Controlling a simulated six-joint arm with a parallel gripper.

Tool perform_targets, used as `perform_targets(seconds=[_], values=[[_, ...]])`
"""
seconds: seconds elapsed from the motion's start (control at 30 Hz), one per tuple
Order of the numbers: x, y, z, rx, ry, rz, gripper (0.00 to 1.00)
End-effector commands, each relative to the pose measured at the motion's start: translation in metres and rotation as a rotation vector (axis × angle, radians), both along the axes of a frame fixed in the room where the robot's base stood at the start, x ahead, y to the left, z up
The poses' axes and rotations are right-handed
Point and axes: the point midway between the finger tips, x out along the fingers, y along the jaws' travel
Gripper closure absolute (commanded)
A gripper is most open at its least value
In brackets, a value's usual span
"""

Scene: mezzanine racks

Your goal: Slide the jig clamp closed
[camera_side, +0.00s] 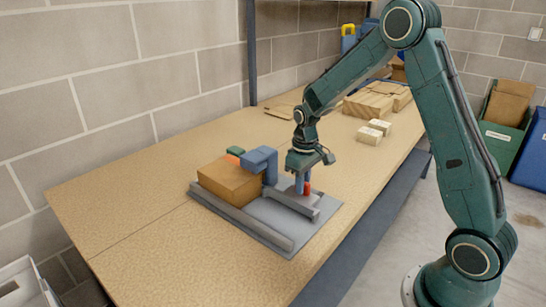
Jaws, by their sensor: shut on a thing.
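The jig is a grey plate (283,238) with raised rails, lying on the wooden table. An orange-brown block (228,181) sits in it at the left, against the rails. A blue clamp part (260,160) stands at the block's right side and reaches over its top edge. My gripper (302,184) points down at the right part of the jig and is shut on a small upright handle, partly hidden by the fingers. A red-orange piece (307,188) shows beside the fingers. Whether the clamp presses on the block cannot be told.
Small green and orange pieces (235,151) show behind the block. Two pale boxes (369,135) and several cardboard packages (375,104) lie farther back on the table. A rack post (251,60) stands at the back edge. The table's left front (130,225) is clear.

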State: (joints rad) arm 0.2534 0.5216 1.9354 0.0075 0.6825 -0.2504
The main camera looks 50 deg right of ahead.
Motion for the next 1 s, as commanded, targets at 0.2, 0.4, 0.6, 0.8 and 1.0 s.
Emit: perform_targets(seconds=[0.2,0.4,0.6,0.8,1.0], values=[[0.001,0.006,0.000,0.009,0.000,0.012,0.62],[0.000,0.004,0.000,0.008,0.000,0.010,0.62],[0.001,0.004,0.005,0.007,-0.001,0.009,0.62],[0.001,0.003,0.022,0.006,-0.003,0.008,0.62],[0.001,0.003,0.052,0.006,-0.005,0.009,0.62]])
